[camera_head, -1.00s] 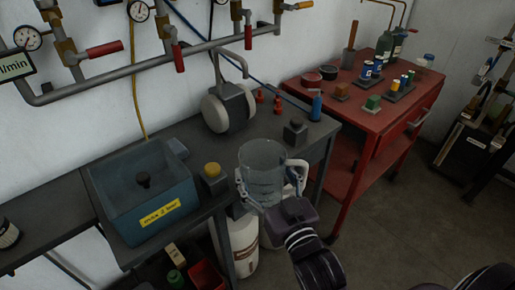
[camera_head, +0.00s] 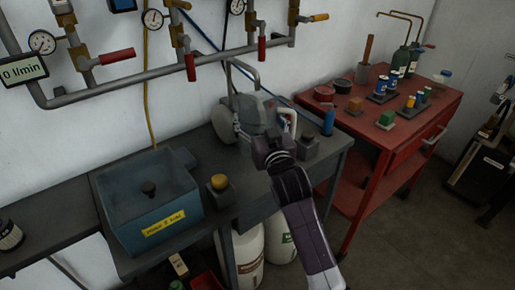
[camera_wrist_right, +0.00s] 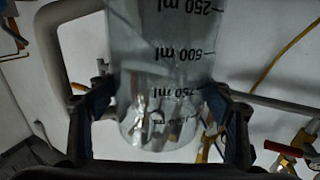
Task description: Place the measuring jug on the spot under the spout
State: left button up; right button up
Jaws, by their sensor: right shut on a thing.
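The clear measuring jug (camera_wrist_right: 165,65) fills the middle of the right wrist view, with black ml marks on its wall. My right gripper (camera_wrist_right: 160,112) is shut on it, one finger on each side. In the head view the jug (camera_head: 256,110) is above the bench in front of the pump, partly hidden by my right gripper (camera_head: 272,135). The bent spout pipe (camera_head: 243,64) rises behind the jug from the white and grey pump (camera_head: 223,124). The spot under the spout is hidden, and I cannot tell whether the jug touches the bench. My left gripper is out of view.
A blue tank (camera_head: 150,205) and a yellow-topped button box (camera_head: 220,190) stand on the bench to the left. A dark block (camera_head: 308,147) and a blue bottle (camera_head: 328,121) are close on the right. The red cart (camera_head: 395,130) stands further right.

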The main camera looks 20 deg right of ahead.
notch_tip(320, 180, down, 6)
jog(key=shift+f, duration=0.25)
jog(key=shift+f, duration=0.1)
jog(key=o, duration=1.3)
jog(key=shift+f, duration=0.1)
jog(key=shift+o, duration=0.2)
jog(key=shift+r, duration=0.2)
jog(key=shift+s+f, duration=0.1)
jog(key=shift+s, duration=0.3)
jog(key=s+b, duration=0.1)
jog(key=s, duration=1)
jog(key=shift+a, duration=0.25)
jog(key=shift+s, duration=0.1)
